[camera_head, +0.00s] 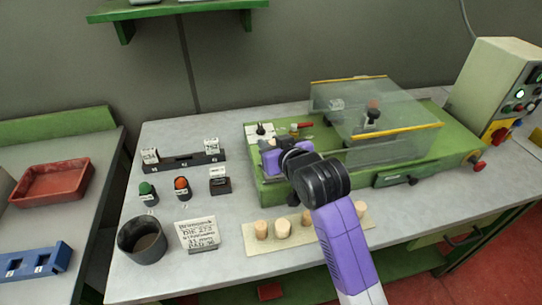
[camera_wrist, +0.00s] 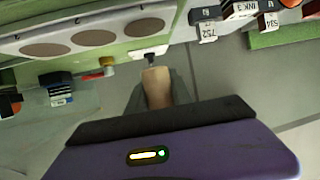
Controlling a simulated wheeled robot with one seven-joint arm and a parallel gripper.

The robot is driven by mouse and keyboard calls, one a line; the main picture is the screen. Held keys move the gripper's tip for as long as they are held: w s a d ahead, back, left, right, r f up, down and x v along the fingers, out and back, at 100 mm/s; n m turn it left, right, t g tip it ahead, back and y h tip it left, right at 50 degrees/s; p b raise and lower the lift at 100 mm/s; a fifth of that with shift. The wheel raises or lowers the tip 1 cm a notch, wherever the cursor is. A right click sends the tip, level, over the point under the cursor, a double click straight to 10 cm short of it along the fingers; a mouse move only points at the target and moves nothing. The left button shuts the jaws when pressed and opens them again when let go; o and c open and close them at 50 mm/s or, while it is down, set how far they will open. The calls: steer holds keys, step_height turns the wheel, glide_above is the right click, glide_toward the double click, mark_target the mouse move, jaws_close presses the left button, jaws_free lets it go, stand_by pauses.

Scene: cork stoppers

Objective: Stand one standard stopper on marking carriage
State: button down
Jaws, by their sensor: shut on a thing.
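My gripper (camera_head: 266,146) is over the left end of the green marking machine (camera_head: 420,160). In the wrist view my gripper (camera_wrist: 155,88) is shut on a tan cork stopper (camera_wrist: 157,86), which lies between the dark fingers. The stopper is hidden in the head view. A pale strip with several brown round spots (camera_wrist: 92,38) lies beside it in the wrist view; I cannot tell whether this is the carriage. Several other stoppers (camera_head: 282,229) stand on a beige mat (camera_head: 268,246) in front of the machine.
A clear cover (camera_head: 350,100) with yellow edges spans the machine's right part. A dark cup (camera_head: 142,240), a written card (camera_head: 197,235), inked stamps (camera_head: 181,188) and a black rack (camera_head: 182,162) stand at left. A control box (camera_head: 500,85) is at right.

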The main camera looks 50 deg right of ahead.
steer(key=shift+f, duration=2.1)
steer(key=c, duration=1.1)
jaws_free()
steer(key=shift+f, duration=0.15)
steer(key=shift+c, duration=0.2)
steer(key=shift+r, duration=0.25)
steer(key=v, duration=1.2)
steer(key=shift+p, duration=0.45)
steer(key=shift+s+a+f, duration=0.1)
steer(key=shift+f, duration=0.1)
